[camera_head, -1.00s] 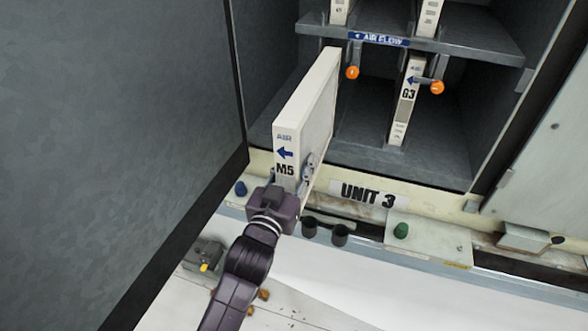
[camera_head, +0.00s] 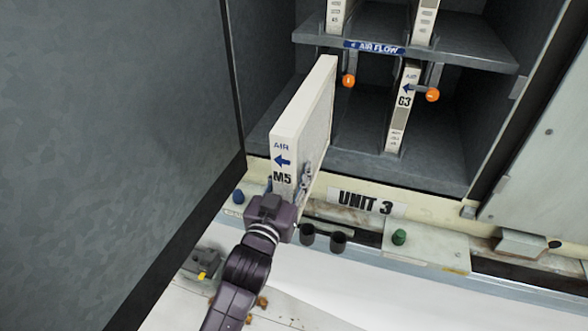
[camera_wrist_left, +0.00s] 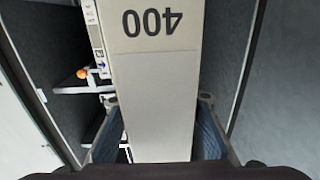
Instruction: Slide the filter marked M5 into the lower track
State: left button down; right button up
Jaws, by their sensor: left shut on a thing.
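The cream filter marked M5 (camera_head: 284,160) stands upright in front of the open cabinet's lower bay, its blue arrow pointing left. My left gripper (camera_head: 283,193) is shut on its lower near end. In the left wrist view, the filter (camera_wrist_left: 158,95) runs between my two fingers (camera_wrist_left: 165,128), with "400" upside down on it. The filter's far end reaches toward the lower bay; I cannot tell whether it touches a track. The lower track is not clearly visible behind the filter. My right gripper is not in view.
A filter marked G3 (camera_head: 404,110) stands in the lower bay to the right. Orange knobs (camera_head: 348,81) hang under the shelf (camera_head: 460,52). A large dark panel (camera_head: 120,110) stands close on the left. The UNIT 3 sill (camera_head: 440,208) crosses below the opening.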

pick_arm(q)
jog(key=shift+w+r, duration=0.1)
jog(key=shift+w, duration=0.05)
jog(key=b+x, duration=0.2)
jog(key=x, duration=0.5)
jog(key=shift+w, duration=0.3)
dwell(1.0)
jog(key=shift+d, duration=0.2)
dwell(0.4)
